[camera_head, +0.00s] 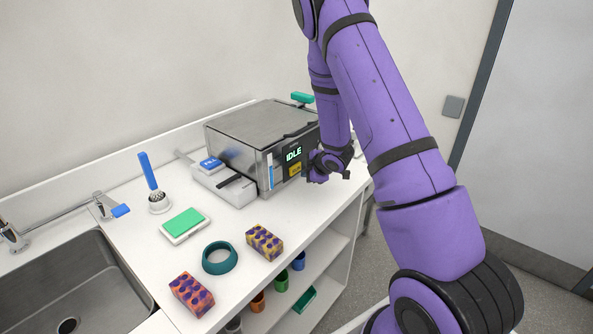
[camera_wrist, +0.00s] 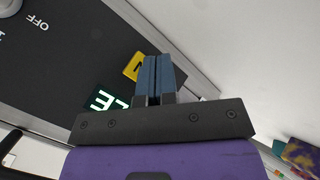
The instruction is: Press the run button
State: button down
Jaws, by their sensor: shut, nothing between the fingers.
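The machine (camera_head: 262,130) is a grey metal box at the back of the counter. Its dark front panel has a green lit display (camera_head: 293,155) reading IDLE, with a yellow label (camera_head: 295,170) below it. My gripper (camera_head: 309,176) is just in front of this panel, to the right of the display. In the wrist view its two blue fingers (camera_wrist: 157,76) are shut together and empty, overlapping the dark panel (camera_wrist: 85,55) beside the yellow label (camera_wrist: 133,67). Part of the display (camera_wrist: 106,101) shows there too. I cannot make out the run button; the fingers may hide it.
A knob with an OFF mark (camera_wrist: 38,23) is on the panel. On the counter are a green-topped box (camera_head: 184,223), a teal ring (camera_head: 219,258), two patterned blocks (camera_head: 263,242) (camera_head: 191,295) and a blue-handled brush (camera_head: 149,172). A sink (camera_head: 62,290) is at left.

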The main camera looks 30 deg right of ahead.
jog(key=shift+w, duration=0.15)
jog(key=shift+w+a, duration=0.1)
jog(key=shift+w, duration=0.15)
jog(key=shift+w+a, duration=0.15)
jog(key=shift+w, duration=0.2)
dwell(1.0)
jog(key=shift+s, duration=0.1)
dwell(0.3)
jog(key=shift+s+d, duration=0.25)
jog(key=shift+s, duration=0.4)
jog(key=shift+s+d, duration=0.3)
jog(key=shift+s, duration=0.5)
jog(key=shift+s+d, duration=0.25)
jog(key=shift+s, duration=0.55)
jog(key=shift+s+d, duration=0.3)
jog(key=shift+s, duration=0.5)
